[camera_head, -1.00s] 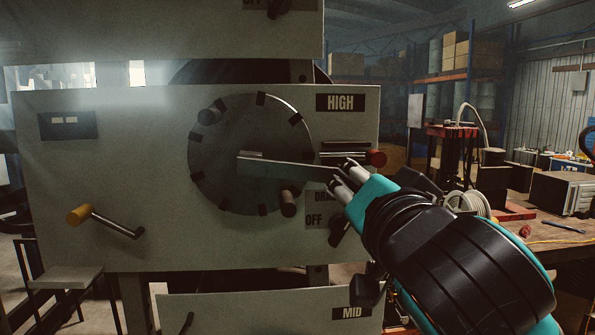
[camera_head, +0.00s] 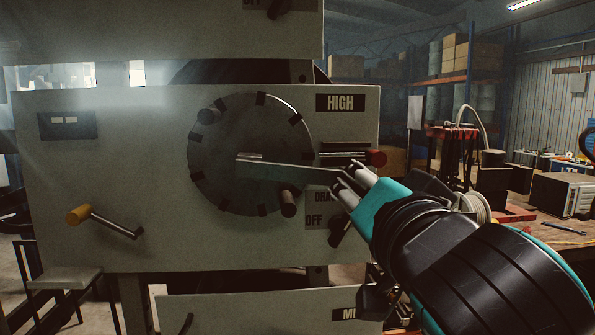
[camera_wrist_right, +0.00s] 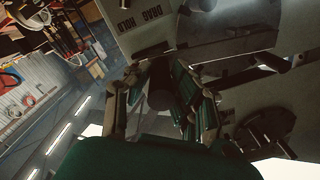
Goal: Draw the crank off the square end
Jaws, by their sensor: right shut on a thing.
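The crank (camera_head: 290,173) is a flat grey bar in the head view. It runs from near the middle of the round dark dial (camera_head: 220,130) rightward to my right gripper (camera_head: 348,182). My right gripper is shut on the crank's outer end. In the right wrist view, a dark cylindrical grip (camera_wrist_right: 160,86) sits between the fingers of my right gripper (camera_wrist_right: 155,88). The crank's hub end lies in front of the dial and hides the square end. I cannot tell whether hub and square end are still engaged. My left gripper is out of view.
The dial has a dark peg (camera_head: 289,203) below the bar. A red-knobbed lever (camera_head: 376,159) and a black OFF knob (camera_head: 339,233) are close to my right gripper. A workbench (camera_head: 560,240) stands at the right.

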